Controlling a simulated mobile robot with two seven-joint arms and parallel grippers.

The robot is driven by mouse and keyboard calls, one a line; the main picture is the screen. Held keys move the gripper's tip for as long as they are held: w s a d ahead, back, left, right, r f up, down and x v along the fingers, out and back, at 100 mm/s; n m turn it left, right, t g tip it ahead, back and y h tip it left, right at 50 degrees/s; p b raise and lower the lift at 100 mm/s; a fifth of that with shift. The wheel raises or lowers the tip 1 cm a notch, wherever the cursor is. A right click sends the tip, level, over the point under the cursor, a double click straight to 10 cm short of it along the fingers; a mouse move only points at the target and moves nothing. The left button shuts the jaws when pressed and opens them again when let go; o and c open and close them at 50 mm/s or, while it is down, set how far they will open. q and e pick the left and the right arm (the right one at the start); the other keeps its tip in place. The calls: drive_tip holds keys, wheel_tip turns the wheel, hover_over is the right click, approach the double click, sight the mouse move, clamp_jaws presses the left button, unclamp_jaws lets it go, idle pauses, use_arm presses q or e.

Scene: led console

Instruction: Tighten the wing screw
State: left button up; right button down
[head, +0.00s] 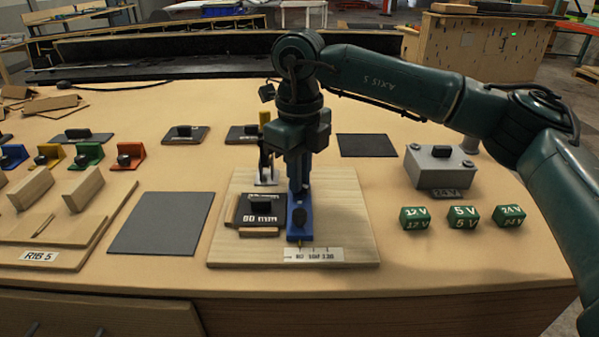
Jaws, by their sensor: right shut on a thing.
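The wing screw (299,217) is a small black knob on the near end of a blue slide (299,236) on a wooden board (350,225). My right gripper (299,186) points straight down over the rear part of the slide. It is shut on the blue slide, just behind the wing screw. The fingertips and exact contact are hard to make out. A dark gauge block marked 60 mm (259,218) lies left of the slide. A scale label (314,255) is at the board's front edge. My left gripper is out of view.
Grey mats (163,223) lie left and behind. Green voltage blocks (463,217) and a grey 24 V box (440,168) stand at right. The table front is clear.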

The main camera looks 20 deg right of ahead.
drive_tip(key=shift+w+r, duration=0.15)
drive_tip(key=shift+r, duration=0.15)
drive_tip(key=c, duration=1.5)
unclamp_jaws()
drive_tip(key=shift+f, duration=0.2)
drive_tip(key=shift+o, duration=0.2)
wheel_tip(320, 180, up, 13)
drive_tip(key=shift+s, duration=0.2)
